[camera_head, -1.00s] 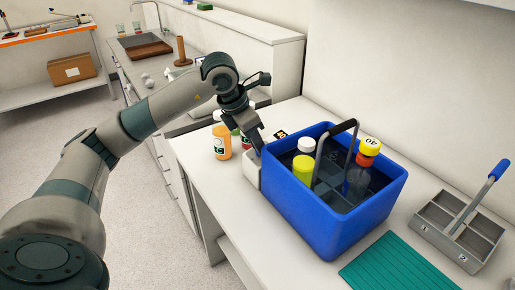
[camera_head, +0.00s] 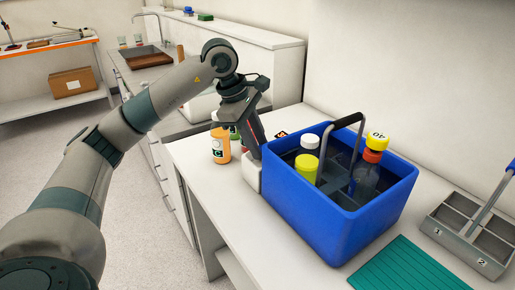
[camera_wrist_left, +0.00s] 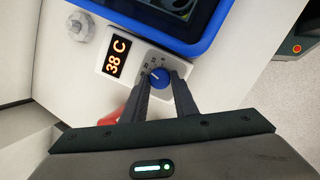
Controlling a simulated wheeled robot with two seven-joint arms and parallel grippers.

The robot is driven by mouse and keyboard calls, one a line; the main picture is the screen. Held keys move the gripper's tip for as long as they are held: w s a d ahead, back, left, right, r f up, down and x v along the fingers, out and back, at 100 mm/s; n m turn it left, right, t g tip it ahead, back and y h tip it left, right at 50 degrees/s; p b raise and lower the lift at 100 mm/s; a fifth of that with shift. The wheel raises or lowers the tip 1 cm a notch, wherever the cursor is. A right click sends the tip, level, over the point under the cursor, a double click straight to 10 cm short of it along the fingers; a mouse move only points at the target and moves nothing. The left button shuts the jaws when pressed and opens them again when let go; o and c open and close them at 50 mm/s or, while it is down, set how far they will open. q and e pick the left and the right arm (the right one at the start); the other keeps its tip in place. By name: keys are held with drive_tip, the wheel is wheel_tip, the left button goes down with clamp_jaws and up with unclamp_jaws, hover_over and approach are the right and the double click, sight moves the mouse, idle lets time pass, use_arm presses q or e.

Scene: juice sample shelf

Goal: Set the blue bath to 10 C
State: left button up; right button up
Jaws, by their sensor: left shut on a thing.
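The blue bath (camera_head: 312,222) stands on the white bench, with its white control box (camera_head: 251,172) on its left side. In the left wrist view the blue rim (camera_wrist_left: 165,41) shows at the top, and a display (camera_wrist_left: 117,56) reads 38 C in orange. Beside the display is a blue dial knob (camera_wrist_left: 158,77) with a white pointer mark and a scale around it. My left gripper (camera_wrist_left: 164,88) is shut on the knob, one finger on each side. In the head view my left gripper (camera_head: 256,150) reaches down at the control box, and the knob is hidden. My right gripper is out of view.
An orange bottle (camera_head: 220,150) stands left of my gripper. A teal mat (camera_head: 405,265) and a grey divided carrier (camera_head: 470,240) lie to the right.

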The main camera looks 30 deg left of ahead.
use_arm(q)
drive_tip(key=m, duration=0.2)
drive_tip(key=shift+w+m+b, duration=0.1)
drive_tip(key=shift+m+b, duration=0.3)
drive_tip(key=shift+r+m+g+b, duration=0.1)
drive_tip(key=shift+m+g+b, duration=0.3)
drive_tip(key=shift+m, duration=1.1)
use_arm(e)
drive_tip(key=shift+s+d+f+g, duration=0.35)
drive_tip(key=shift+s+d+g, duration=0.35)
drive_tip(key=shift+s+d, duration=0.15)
use_arm(q)
drive_tip(key=o, duration=0.8)
drive_tip(key=shift+r, duration=0.1)
